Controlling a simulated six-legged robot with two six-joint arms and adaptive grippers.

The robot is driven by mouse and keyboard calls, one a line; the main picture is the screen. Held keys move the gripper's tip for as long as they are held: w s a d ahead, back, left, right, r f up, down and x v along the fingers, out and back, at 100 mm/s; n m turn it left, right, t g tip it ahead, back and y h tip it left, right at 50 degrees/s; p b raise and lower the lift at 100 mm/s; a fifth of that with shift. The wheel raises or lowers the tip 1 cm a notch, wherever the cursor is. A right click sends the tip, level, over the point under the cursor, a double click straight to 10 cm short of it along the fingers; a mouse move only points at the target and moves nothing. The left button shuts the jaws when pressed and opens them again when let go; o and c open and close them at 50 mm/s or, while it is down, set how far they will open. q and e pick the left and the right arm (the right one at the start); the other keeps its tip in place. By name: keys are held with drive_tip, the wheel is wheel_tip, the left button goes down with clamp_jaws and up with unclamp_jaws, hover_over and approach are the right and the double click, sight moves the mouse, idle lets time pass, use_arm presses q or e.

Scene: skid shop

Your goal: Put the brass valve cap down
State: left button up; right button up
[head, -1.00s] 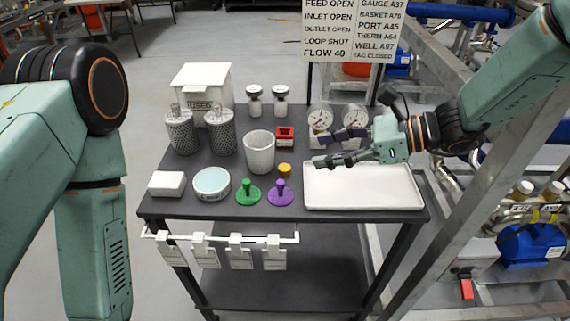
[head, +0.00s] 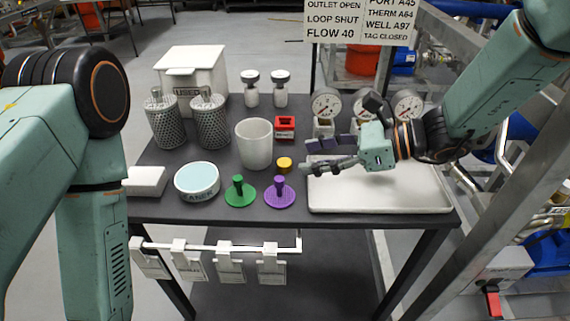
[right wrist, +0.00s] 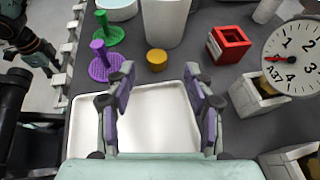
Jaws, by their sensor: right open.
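The brass valve cap (head: 284,164) is a small yellow-gold disc standing on the dark table top, just left of the white tray. In the right wrist view the cap (right wrist: 157,60) stands beyond the tray's edge, ahead of the fingertips. My right gripper (head: 308,157) is open and empty, over the tray's left part and to the right of the cap. In the right wrist view its purple-padded fingers (right wrist: 157,80) are spread wide with nothing between them. My left arm shows at the left, but its gripper is out of view.
The white tray (head: 380,198) is empty. Green (head: 239,192) and purple (head: 279,192) knobbed discs stand left of it. A white cup (head: 254,145), a red block (head: 285,127) and several gauges (head: 326,103) stand close by. Labelled tags (head: 230,262) hang on the front rail.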

sight(283, 162)
drive_tip(key=x, duration=0.2)
drive_tip(key=b+x, duration=0.1)
drive_tip(key=shift+s+a+f, duration=0.15)
drive_tip(key=shift+a+f, duration=0.15)
drive_tip(key=shift+a, duration=0.05)
drive_tip(key=shift+s+a, duration=0.1)
drive_tip(key=shift+a, duration=0.45)
drive_tip(key=shift+w+a+f, duration=0.15)
drive_tip(key=shift+w, duration=0.15)
drive_tip(key=shift+s, duration=0.15)
drive_tip(key=c, duration=0.9)
wheel_tip(283, 162, up, 10)
drive_tip(key=p, duration=0.2)
drive_tip(key=shift+p, duration=0.35)
